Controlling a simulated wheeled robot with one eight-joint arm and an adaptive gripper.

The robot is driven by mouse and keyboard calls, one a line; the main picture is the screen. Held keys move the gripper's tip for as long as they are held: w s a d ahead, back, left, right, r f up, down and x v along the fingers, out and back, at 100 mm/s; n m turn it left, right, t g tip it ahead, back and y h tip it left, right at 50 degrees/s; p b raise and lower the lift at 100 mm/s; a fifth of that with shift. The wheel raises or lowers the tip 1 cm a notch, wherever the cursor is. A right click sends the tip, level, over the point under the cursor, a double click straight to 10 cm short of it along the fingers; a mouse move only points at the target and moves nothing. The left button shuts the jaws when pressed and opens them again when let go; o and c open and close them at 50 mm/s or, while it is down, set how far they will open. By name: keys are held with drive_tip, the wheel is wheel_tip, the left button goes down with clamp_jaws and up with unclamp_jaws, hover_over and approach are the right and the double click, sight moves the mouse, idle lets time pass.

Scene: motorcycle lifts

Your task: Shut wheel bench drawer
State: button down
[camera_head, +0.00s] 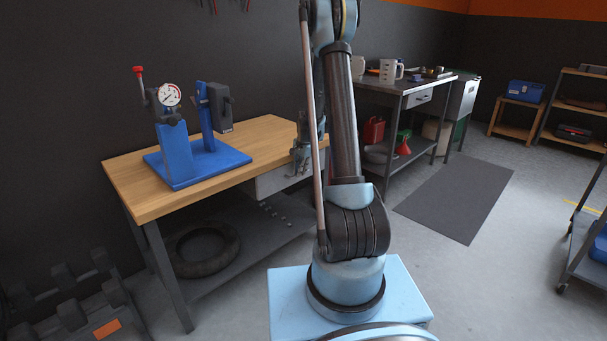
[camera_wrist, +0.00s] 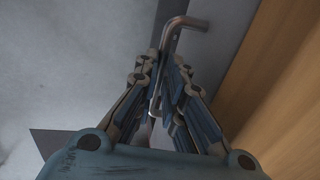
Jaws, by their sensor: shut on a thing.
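The wheel bench (camera_head: 135,200) has a wooden top and dark metal legs and stands against the wall at left. Its pale grey drawer (camera_head: 272,181) is under the front edge, partly hidden by my arm; I cannot tell how far out it is. My gripper (camera_head: 301,158) is at the right part of the drawer front. In the wrist view, the jaws (camera_wrist: 160,85) are closed around the bent metal drawer handle (camera_wrist: 186,22), which sticks up between the fingertips. The grey drawer front (camera_wrist: 211,55) is just right of it.
A blue wheel stand with a dial gauge (camera_head: 180,165) is on the bench top. A tyre (camera_head: 205,250) lies on the lower shelf. A second bench (camera_head: 395,88) with its own drawer stands behind. The floor near the dark mat (camera_head: 457,197) is clear.

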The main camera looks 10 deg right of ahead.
drive_tip(key=c, duration=1.7)
unclamp_jaws()
drive_tip(key=shift+w+a, duration=0.3)
drive_tip(key=shift+w, duration=0.05)
drive_tip(key=shift+s+d, duration=0.1)
drive_tip(key=shift+r, duration=0.1)
drive_tip(key=shift+r, duration=0.2)
drive_tip(key=r, duration=0.3)
drive_tip(key=s+d+r, duration=0.1)
drive_tip(key=r, duration=0.7)
drive_tip(key=shift+s+d, duration=0.15)
drive_tip(key=shift+s, duration=0.25)
